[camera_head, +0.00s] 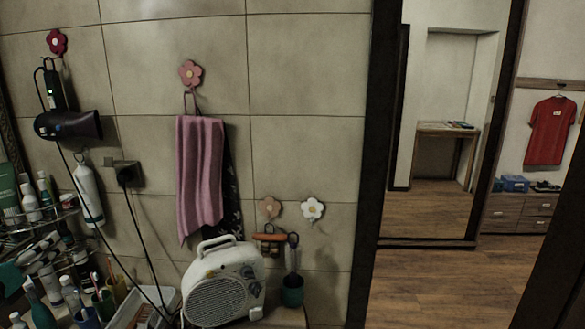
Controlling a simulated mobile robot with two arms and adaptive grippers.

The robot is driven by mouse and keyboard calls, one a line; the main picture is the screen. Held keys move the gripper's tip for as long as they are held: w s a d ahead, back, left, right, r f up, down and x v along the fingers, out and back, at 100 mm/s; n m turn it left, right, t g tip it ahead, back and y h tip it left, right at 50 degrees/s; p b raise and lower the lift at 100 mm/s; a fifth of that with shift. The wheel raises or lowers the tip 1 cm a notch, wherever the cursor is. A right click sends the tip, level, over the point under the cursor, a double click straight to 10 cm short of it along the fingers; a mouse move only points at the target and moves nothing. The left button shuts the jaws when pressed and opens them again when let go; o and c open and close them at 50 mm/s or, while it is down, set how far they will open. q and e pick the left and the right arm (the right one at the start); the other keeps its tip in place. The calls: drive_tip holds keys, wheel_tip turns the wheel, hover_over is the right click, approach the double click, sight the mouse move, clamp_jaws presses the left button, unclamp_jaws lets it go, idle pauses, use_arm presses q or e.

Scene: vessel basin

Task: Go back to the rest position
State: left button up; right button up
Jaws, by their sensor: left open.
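My right gripper is not in view.
A bottle rack (62,212) and toiletries crowd the lower left. A hair dryer (68,125) and pink towel (200,175) hang on the tiled wall. Open wooden floor (440,285) lies right.

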use_arm(q)
drive_tip(key=s+d+f+n+g+y, duration=0.1)
drive_tip(key=s+d+f+n+g, duration=0.1)
drive_tip(key=s+d+f+n, duration=0.45)
drive_tip(key=s+d+f+n+g+y, duration=0.2)
drive_tip(key=s+d+f+n+g, duration=0.15)
drive_tip(key=f+n, duration=0.55)
drive_tip(key=s+d+f+n+g+y, duration=0.1)
drive_tip(key=s+d+f+n, duration=0.4)
drive_tip(key=f, duration=0.5)
drive_tip(key=s+d+f+n+g+h, duration=0.2)
drive_tip(key=s+d+n+g, duration=0.25)
drive_tip(key=s+d, duration=0.45)
drive_tip(key=s+d+f+n+g+h, duration=0.25)
drive_tip(key=s+d+n, duration=0.35)
drive_tip(key=s+d, duration=0.4)
wheel_tip(320, 180, down, 31)
drive_tip(key=g+b, duration=0.2)
drive_tip(key=b, duration=0.3)
drive_tip(key=s+a+f+m+g+b, duration=0.1)
drive_tip(key=s+a+f+b, duration=0.2)
drive_tip(key=s+f, duration=1.4)
wheel_tip(320, 180, down, 3)
drive_tip(key=shift+s+a+r, duration=0.1)
drive_tip(key=shift+s+a, duration=0.1)
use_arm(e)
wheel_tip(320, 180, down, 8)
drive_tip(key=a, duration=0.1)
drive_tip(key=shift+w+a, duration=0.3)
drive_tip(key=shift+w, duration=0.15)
